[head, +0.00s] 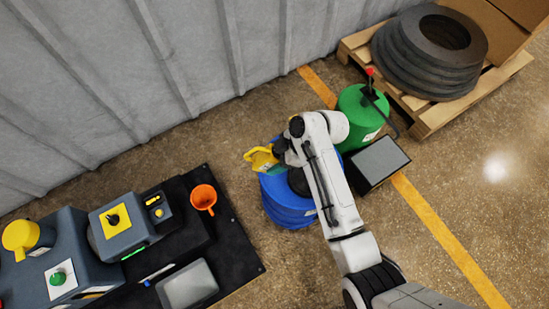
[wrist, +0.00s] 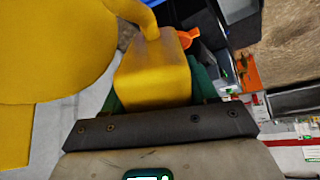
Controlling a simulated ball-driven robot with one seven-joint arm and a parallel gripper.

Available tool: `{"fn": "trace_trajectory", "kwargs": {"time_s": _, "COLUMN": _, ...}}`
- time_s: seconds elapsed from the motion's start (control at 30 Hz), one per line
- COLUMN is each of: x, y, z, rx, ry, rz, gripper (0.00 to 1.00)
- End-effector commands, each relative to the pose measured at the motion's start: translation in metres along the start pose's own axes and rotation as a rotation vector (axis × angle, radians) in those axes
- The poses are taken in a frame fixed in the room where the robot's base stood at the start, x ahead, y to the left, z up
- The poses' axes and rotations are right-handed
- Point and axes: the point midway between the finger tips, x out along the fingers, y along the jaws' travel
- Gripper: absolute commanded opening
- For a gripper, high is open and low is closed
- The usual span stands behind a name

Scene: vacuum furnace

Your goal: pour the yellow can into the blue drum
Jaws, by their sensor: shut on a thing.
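The yellow can (head: 261,157) is in my gripper (head: 279,158), above the far left rim of the blue drum (head: 287,207) in the head view. In the wrist view my gripper (wrist: 155,88) has its green fingers on either side of the yellow can's handle, and the can's rounded body (wrist: 50,50) fills the upper left. My arm covers part of the drum, and a dark patch shows on its top. The can's tilt and any flow from it cannot be told.
A green canister (head: 356,112) and a dark grey box (head: 380,160) stand right of the drum. An orange cup (head: 203,197) sits on the black bench (head: 238,250) at left. A pallet (head: 435,120) with stacked black rings is at upper right. The lower middle floor is clear.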

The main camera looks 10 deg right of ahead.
Motion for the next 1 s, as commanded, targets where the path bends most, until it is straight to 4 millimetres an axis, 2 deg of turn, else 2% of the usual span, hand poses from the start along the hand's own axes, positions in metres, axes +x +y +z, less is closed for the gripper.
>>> {"fn": "trace_trajectory", "kwargs": {"time_s": 1.0, "x": -0.018, "y": 0.0, "z": -0.009, "rx": 0.0, "ry": 0.175, "rz": 0.001, "gripper": 0.19}}
